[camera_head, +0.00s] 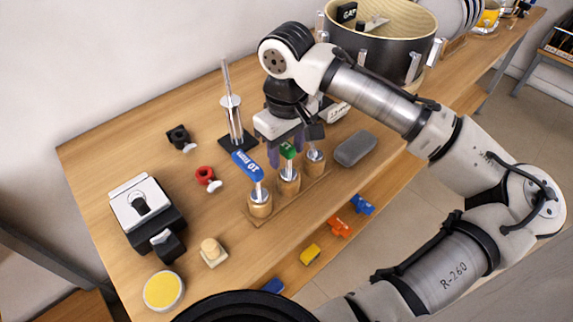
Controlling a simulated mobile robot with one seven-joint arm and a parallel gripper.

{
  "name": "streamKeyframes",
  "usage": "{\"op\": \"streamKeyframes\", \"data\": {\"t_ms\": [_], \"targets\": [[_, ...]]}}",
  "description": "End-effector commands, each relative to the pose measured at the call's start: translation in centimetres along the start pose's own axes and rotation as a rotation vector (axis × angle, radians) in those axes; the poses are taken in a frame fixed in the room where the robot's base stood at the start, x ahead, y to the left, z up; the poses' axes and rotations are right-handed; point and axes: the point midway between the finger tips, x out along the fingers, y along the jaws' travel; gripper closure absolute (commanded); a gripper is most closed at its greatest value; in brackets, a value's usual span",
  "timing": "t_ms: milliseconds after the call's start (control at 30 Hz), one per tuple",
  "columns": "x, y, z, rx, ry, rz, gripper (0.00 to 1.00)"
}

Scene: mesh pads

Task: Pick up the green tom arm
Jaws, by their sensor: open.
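The green tom arm (288,151) stands upright in the middle hole of a wooden block (250,219), its metal shaft below a green top. My gripper (286,147) points down right over it, with its purplish fingers apart around or just beside the green top. I cannot tell whether a finger touches it. A blue-topped tom arm (247,165) stands in the hole to the left, close to my left finger. Another tom arm (315,157) with a dark top stands to the right, close to my gripper. My gripper partly hides the tops.
A metal rod on a black base (231,116) stands behind the block. A grey pad (355,148) lies to its right and a drum (390,50) stands at the back. A red clamp (205,176) and a black clamp (179,137) lie left.

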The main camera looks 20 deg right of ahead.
Motion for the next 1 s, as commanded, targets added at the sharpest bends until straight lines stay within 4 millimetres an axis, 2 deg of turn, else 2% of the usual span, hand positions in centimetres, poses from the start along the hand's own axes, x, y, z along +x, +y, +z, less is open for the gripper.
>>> {"op": "streamKeyframes", "data": {"t_ms": [233, 500, 833, 867, 1000], "targets": [[3.0, 0.0, 0.0, -0.001, -0.001, 0.000, 0.53], [3.3, 0.0, -0.1, -0.001, 0.000, 0.001, 0.54], [3.2, 0.0, -0.1, -0.001, 0.000, 0.000, 0.97], [3.2, 0.0, -0.1, -0.001, 0.000, 0.000, 1.00], [3.2, 0.0, -0.1, 0.000, 0.000, 0.001, 1.00]]}}
